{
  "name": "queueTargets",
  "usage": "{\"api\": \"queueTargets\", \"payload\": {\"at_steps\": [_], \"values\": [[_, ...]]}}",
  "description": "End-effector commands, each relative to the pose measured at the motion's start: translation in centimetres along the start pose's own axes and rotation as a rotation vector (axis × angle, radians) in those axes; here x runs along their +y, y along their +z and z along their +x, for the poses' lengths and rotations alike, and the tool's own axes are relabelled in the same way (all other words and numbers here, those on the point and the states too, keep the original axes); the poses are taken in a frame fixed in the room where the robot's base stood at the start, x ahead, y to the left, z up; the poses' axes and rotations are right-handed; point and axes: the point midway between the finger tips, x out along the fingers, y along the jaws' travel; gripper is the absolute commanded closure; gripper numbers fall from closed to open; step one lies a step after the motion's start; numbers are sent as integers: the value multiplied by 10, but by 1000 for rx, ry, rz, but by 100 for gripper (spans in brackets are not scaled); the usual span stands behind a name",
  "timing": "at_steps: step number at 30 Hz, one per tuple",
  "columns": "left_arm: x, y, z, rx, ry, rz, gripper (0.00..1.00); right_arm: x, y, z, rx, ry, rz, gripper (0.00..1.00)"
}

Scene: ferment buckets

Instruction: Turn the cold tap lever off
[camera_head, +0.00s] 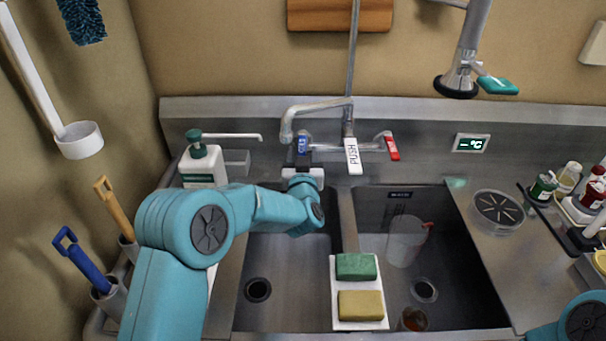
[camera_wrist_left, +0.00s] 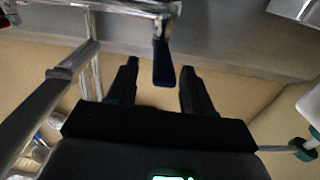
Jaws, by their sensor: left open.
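The cold tap lever (camera_head: 303,145) is blue and sits at the left end of the tap's cross pipe. In the left wrist view the blue lever (camera_wrist_left: 163,66) points down between my left gripper's two dark fingers (camera_wrist_left: 159,68), with a gap on each side. My left gripper (camera_head: 303,160) is open in front of the lever in the head view, where its fingers are small and partly hard to make out. The tap spout (camera_head: 313,107) arches just above. My right gripper is out of the frames; only part of my right arm shows at bottom right.
A red lever (camera_head: 391,147) and a white PUSH plate (camera_head: 353,156) are right of the blue lever. A soap bottle (camera_head: 202,163) stands to its left. Green and yellow sponges (camera_head: 356,266) lie on the sink divider. A clear jug (camera_head: 405,241) is in the right basin.

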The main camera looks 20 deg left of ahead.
Motion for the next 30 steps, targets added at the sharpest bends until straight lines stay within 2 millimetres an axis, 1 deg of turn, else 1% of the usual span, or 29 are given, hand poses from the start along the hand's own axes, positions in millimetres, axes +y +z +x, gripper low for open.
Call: {"api": "queueTargets", "payload": {"at_steps": [5,12,15,18,23,30], "values": [[1,3,-38,-1,5,1,49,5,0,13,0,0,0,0],[1,2,-102,2,5,1,49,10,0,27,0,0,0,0],[1,1,-124,2,4,0,49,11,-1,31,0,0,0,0],[1,0,-140,3,3,-1,49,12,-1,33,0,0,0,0],[1,-1,-152,3,2,-1,49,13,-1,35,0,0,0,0],[0,-1,-154,3,1,0,49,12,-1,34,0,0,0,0]]}}
